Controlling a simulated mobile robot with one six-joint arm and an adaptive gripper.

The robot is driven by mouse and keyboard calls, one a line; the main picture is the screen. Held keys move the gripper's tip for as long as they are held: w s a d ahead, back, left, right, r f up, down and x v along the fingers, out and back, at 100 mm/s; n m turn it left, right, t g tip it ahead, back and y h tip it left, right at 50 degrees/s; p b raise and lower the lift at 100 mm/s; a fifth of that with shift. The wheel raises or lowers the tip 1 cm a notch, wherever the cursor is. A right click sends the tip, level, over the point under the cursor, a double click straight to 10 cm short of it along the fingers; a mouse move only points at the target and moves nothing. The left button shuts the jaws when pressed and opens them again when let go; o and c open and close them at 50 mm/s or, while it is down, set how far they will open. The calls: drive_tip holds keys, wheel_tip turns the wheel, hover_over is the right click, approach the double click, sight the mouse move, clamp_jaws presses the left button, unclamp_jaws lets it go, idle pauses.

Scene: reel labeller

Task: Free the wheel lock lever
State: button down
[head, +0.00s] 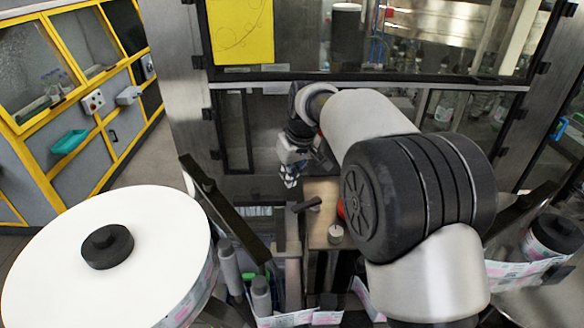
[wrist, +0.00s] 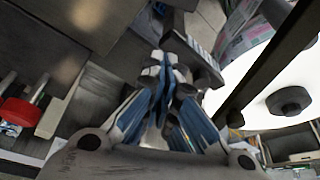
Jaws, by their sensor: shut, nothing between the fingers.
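My gripper (head: 290,180) hangs pointing down in the middle of the head view, beside the brown-grey metal block of the labeller. Its blue and silver fingers are shut and empty; in the wrist view the fingertips (wrist: 166,72) are together. A short dark lever (head: 307,204), likely the wheel lock lever, sits on the machine just below and to the right of the fingertips in the head view. In the wrist view a dark bar (wrist: 200,65), probably the same lever, lies just past the fingertips. I cannot tell whether they touch.
A large white label reel (head: 150,240) with a black hub stands at the left; it also shows in the wrist view (wrist: 250,98). A dark slanted arm (head: 230,212) runs between the reel and my gripper. A red knob (wrist: 20,111) is at the wrist view's left. Glazed machine panels stand behind.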

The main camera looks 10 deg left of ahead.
sight(307, 208)
drive_tip(key=shift+s+d+f+p, duration=0.1)
drive_tip(key=shift+s+d+f, duration=0.2)
drive_tip(key=shift+f, duration=0.4)
drive_tip(key=shift+s+d+f+p, duration=0.15)
drive_tip(key=shift+s+d+f, duration=0.1)
drive_tip(key=shift+f, duration=0.5)
drive_tip(key=shift+s+d+f+p, duration=0.1)
drive_tip(key=shift+s+d+f, duration=0.2)
drive_tip(key=shift+f, duration=0.4)
